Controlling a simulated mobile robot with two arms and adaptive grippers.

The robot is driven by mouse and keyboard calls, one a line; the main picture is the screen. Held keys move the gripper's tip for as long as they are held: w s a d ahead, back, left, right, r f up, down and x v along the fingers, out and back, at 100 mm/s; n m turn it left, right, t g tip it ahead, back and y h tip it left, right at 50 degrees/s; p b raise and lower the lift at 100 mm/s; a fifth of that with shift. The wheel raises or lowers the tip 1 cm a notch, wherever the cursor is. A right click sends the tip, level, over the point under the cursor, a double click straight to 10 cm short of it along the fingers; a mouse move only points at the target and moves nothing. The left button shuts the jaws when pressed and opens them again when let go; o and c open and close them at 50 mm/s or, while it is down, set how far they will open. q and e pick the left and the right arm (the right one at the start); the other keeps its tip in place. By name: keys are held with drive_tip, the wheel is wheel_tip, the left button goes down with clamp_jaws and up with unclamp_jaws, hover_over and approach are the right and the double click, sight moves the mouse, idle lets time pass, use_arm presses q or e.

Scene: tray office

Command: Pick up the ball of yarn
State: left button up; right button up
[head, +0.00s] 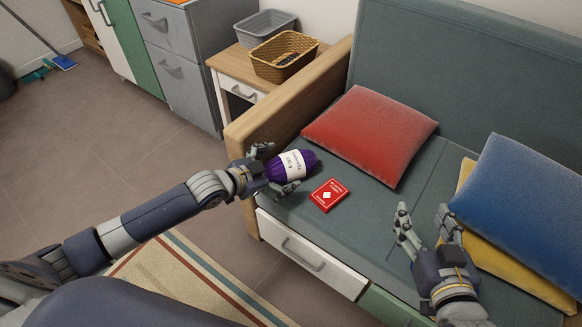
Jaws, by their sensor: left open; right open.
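The ball of yarn (309,161) is purple with a white paper label, lying on the grey-green sofa seat near its left armrest. My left gripper (273,168) is open at the yarn's left end, with one finger behind it and one in front of it. Whether the fingers touch the yarn I cannot tell. My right gripper (426,220) is open and empty above the right part of the seat, well apart from the yarn.
A red card box (329,194) lies on the seat just right of the yarn. A red cushion (369,134), a blue cushion (522,199) and a yellow cushion (507,262) rest on the sofa. The wooden armrest (290,98) stands beside the yarn. A side table (230,66) holds two baskets.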

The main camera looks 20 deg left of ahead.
use_arm(q)
drive_tip(key=x, duration=0.3)
drive_tip(key=shift+b, duration=0.4)
drive_tip(key=c, duration=1.2)
use_arm(e)
drive_tip(key=r+t, duration=0.2)
drive_tip(key=r, duration=0.1)
drive_tip(key=w+a+r+y, duration=0.1)
drive_tip(key=r, duration=0.1)
drive_tip(key=shift+w+t, duration=0.1)
drive_tip(key=shift+t, duration=0.3)
